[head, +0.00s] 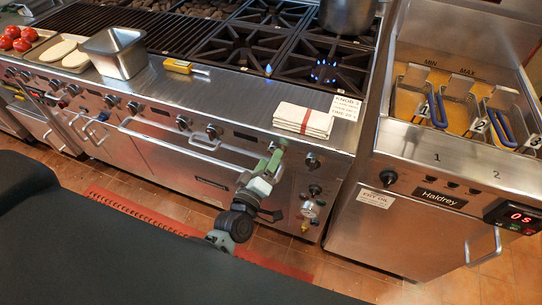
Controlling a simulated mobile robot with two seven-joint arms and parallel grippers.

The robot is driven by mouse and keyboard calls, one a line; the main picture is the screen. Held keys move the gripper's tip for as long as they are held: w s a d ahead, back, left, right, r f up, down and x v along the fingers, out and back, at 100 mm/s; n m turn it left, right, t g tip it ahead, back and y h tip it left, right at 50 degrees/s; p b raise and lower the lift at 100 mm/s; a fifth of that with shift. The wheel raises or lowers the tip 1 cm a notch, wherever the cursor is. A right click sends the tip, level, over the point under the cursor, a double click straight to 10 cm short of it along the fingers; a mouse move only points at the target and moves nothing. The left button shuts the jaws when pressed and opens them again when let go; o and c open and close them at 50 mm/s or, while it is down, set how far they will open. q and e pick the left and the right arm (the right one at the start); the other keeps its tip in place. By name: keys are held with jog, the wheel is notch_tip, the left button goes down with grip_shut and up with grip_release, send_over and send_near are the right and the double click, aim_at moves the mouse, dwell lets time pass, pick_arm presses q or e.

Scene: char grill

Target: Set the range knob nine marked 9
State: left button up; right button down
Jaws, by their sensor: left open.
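The range's row of dark knobs runs along its steel front panel. The rightmost knob in the upper row (312,160) is clear of the gripper; other knobs sit to the left, such as one near the middle (212,131). The number marks are too small to read, so I cannot tell which is knob nine. My left gripper (274,162), with greenish fingers, is open at the front panel, just left of the rightmost knob. It partly covers the panel and a knob there; contact cannot be told. My right gripper is not in view.
A towel rail (190,146) runs along the range front. Folded towels (303,120) and a note card (345,107) lie on the steel ledge. A lit burner (323,72) is behind. A pressure gauge (310,209) sits below the knobs. A fryer (425,220) stands right.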

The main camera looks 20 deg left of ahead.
pick_arm(q)
jog(key=s, duration=0.5)
jog(key=shift+s+a+f, duration=0.1)
jog(key=shift+s+a, duration=0.1)
jog(key=shift+a, duration=0.05)
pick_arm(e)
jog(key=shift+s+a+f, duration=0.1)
pick_arm(q)
jog(key=s+a+f+m+g+p, duration=0.1)
jog(key=s+f+m+g, duration=0.2)
jog(key=s, duration=0.6)
jog(key=s+a+f+m+g+p, duration=0.1)
jog(key=s+f+m+g, duration=0.2)
jog(key=s, duration=0.7)
jog(key=s+a+f+m+g+p, duration=0.1)
jog(key=s+f+m+g, duration=0.2)
jog(key=s+f+m, duration=0.3)
jog(key=s, duration=0.3)
jog(key=shift+s+g, duration=0.15)
jog(key=shift+g, duration=0.25)
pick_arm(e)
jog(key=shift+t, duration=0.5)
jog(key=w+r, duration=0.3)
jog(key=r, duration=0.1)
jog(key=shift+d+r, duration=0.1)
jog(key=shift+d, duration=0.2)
pick_arm(q)
jog(key=shift+a+r, duration=0.1)
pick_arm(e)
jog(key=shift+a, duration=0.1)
